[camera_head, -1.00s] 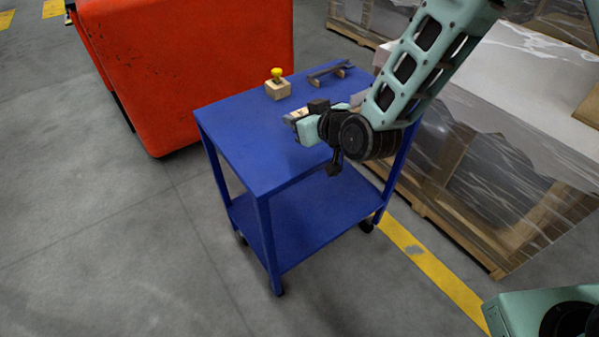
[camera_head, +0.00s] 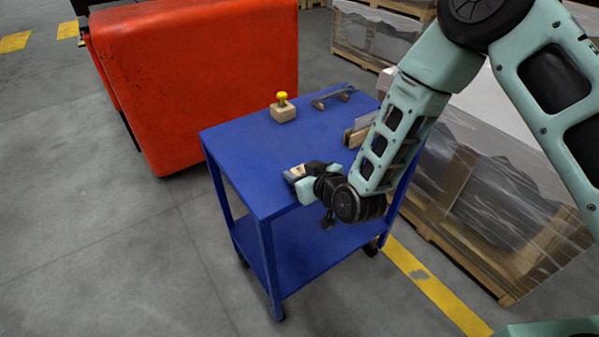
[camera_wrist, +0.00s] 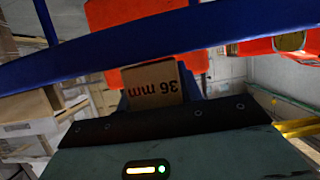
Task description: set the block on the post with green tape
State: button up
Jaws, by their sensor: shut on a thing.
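My gripper (camera_head: 298,180) is low over the near right part of the blue cart's top. It is shut on a small block (camera_wrist: 156,86), a tan piece marked "36 mm" that reads upside down in the wrist view. In the head view the block shows as a small pale piece at the gripper's tip; I cannot tell whether it touches the cart top. I cannot make out a post with green tape in either view. A wooden base with a yellow-topped post (camera_head: 283,107) stands at the cart's far edge, apart from my gripper.
The blue cart (camera_head: 240,150) also holds a dark bar on wooden supports (camera_head: 333,97) and a wooden holder with a grey plate (camera_head: 357,132) beside my arm. A red-orange machine (camera_head: 200,80) stands behind left. Wrapped pallets (camera_head: 480,190) stand right. The cart top's left part is clear.

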jog(key=o, duration=0.6)
jog(key=shift+f, duration=0.2)
jog(key=o, duration=0.5)
jog(key=shift+c, duration=0.2)
jog(key=shift+r, duration=0.1)
